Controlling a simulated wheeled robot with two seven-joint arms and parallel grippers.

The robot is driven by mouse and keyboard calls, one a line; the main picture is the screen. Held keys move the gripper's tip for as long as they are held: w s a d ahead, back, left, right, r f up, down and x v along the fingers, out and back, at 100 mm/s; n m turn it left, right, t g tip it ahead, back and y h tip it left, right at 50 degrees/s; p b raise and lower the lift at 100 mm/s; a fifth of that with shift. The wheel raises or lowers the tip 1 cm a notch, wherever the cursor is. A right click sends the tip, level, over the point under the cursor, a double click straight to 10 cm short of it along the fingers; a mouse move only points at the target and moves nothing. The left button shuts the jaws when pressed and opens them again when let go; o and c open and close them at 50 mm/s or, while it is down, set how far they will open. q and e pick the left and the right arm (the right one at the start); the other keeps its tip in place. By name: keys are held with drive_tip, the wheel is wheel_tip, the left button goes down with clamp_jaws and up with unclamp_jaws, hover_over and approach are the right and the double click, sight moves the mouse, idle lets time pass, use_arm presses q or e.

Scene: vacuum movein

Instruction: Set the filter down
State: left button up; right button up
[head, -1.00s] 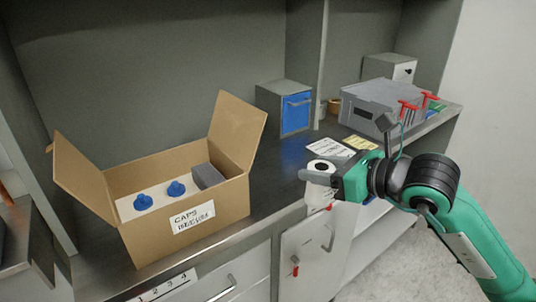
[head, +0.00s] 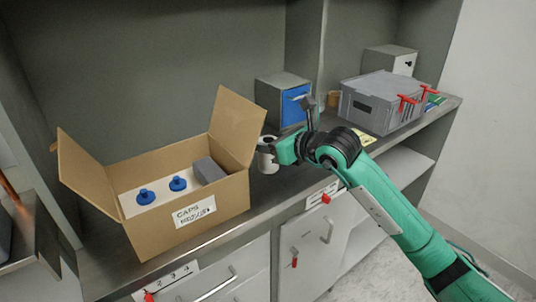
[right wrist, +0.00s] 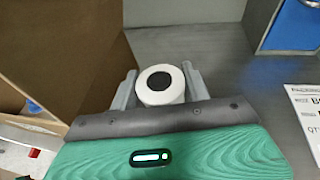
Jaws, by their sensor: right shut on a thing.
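The filter (head: 268,158) is a white cylinder with a dark round centre on its top. It is upright between the fingers of my right gripper (head: 270,150), which is shut on it, just right of the cardboard box. In the right wrist view the filter (right wrist: 161,84) sits between the two grey fingertips (right wrist: 160,88), with the dark counter under it. I cannot tell whether its base touches the counter. My left gripper is not in view.
The open cardboard box (head: 155,232), labelled CAPS, holds two blue knobbed caps (head: 178,184) and a grey block (head: 208,171). A blue-fronted cabinet (head: 294,106) and a grey crate (head: 372,106) with red handles stand behind. Counter (head: 228,240) in front of the box is clear.

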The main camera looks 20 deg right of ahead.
sight(267, 155)
wheel_tip(267, 155, down, 4)
drive_tip(key=shift+w+r, duration=0.1)
drive_tip(key=shift+w+a, duration=0.1)
drive_tip(key=shift+w, duration=0.05)
drive_tip(key=shift+f, duration=0.2)
drive_tip(key=shift+f, duration=0.1)
drive_tip(key=o, duration=1.1)
drive_tip(key=shift+c, duration=0.2)
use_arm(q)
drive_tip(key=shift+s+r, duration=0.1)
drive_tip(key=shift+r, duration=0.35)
